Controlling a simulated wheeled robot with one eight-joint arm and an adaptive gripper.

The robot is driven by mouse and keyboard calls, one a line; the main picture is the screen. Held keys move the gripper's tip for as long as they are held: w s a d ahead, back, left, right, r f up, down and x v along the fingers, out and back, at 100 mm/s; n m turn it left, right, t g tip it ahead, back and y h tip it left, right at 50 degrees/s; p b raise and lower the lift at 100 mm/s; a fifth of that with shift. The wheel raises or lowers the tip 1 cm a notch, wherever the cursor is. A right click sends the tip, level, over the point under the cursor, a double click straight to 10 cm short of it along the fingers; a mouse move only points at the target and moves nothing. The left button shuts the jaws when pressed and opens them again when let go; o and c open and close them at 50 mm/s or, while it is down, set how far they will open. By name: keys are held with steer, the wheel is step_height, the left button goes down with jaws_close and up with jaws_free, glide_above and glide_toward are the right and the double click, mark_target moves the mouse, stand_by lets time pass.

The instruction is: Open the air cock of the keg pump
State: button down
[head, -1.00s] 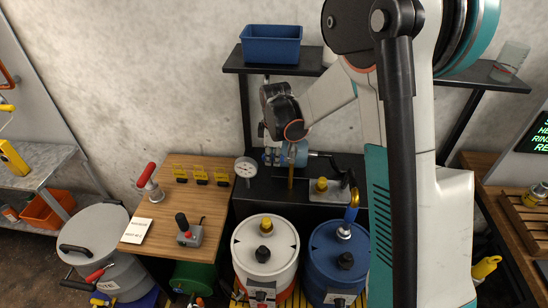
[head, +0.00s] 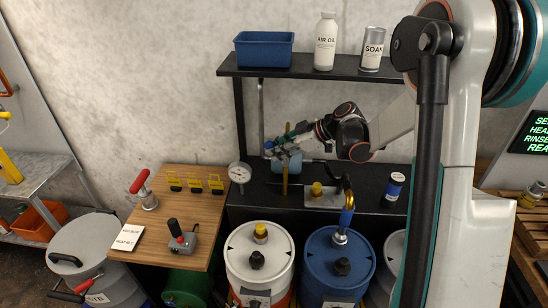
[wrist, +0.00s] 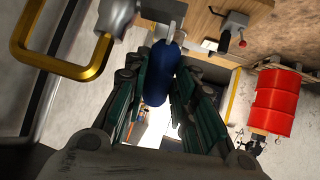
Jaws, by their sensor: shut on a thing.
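The keg pump (head: 287,166) has a blue body and a brass tube and stands at the back of the black bench, partly hidden by my gripper (head: 284,142). My gripper reaches it from the right. In the wrist view, my gripper (wrist: 158,80) is shut on a blue lever (wrist: 160,78), which looks like the air cock handle. The lever lies lengthwise between the fingers and joins grey metal fittings (wrist: 118,14). How far the cock is turned cannot be told.
A shelf (head: 310,73) above holds a blue bin (head: 264,50), a white bottle (head: 325,42) and a can (head: 372,50). A white drum (head: 259,268) and a blue drum (head: 338,268) stand in front.

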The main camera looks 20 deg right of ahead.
steer(key=d+t+y+b, duration=0.1)
steer(key=b, duration=0.1)
steer(key=d+y+b, duration=0.1)
steer(key=y+b, duration=0.1)
steer(key=shift+s+f+m+t, duration=0.15)
steer(key=shift+s+m+t, duration=0.15)
steer(key=shift+s+t, duration=0.1)
steer(key=d+t+y+b, duration=0.1)
steer(key=b, duration=0.1)
steer(key=d+y+b, duration=0.1)
steer(key=y+b, duration=0.1)
steer(key=shift+s+m+t, duration=0.3)
steer(key=shift+s+t, duration=0.1)
steer(key=c, duration=1.3)
jaws_free()
steer(key=shift+s+d, duration=0.1)
steer(key=shift+v, duration=3.85)
